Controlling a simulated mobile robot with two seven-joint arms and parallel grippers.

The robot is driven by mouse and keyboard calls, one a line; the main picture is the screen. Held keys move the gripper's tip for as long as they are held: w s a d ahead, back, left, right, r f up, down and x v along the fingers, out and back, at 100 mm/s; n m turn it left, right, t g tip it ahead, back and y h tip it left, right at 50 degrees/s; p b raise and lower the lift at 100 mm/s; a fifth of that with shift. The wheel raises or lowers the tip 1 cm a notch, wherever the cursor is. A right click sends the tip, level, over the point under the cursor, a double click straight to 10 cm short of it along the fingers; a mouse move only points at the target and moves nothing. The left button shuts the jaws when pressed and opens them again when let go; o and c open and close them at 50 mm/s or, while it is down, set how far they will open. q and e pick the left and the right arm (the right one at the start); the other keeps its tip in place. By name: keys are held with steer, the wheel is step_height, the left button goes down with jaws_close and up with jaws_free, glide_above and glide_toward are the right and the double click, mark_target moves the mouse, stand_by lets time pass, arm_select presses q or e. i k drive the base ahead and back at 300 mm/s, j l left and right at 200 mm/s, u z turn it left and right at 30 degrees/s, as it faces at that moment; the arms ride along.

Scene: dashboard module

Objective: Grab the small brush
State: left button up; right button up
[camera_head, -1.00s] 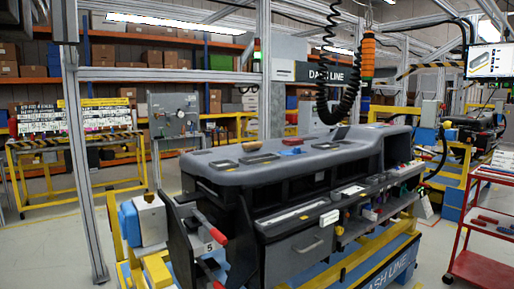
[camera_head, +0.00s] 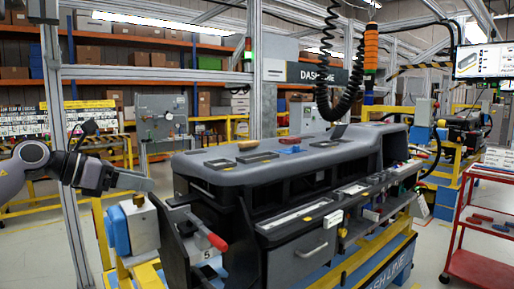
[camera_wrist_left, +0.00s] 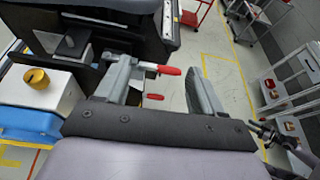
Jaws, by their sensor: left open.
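A small brown object (camera_head: 247,146), which may be the small brush, lies on the grey top of the dashboard module (camera_head: 330,160) in the head view. It is too small to tell for sure. My left gripper (camera_head: 145,183) comes in from the left, lower than the module's top and left of its near end. The brown object does not show in the left wrist view. My right gripper is not in view.
Black trays (camera_head: 221,164) and a blue item (camera_head: 291,150) lie on the module's top. A red-handled clamp (camera_head: 215,241) and a white box with a yellow knob (camera_head: 142,222) are at its near end. A coiled black cable (camera_head: 325,70) hangs above. A red cart (camera_head: 475,225) stands right.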

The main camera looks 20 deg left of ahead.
mark_target(247, 145)
steer(key=i, duration=1.65)
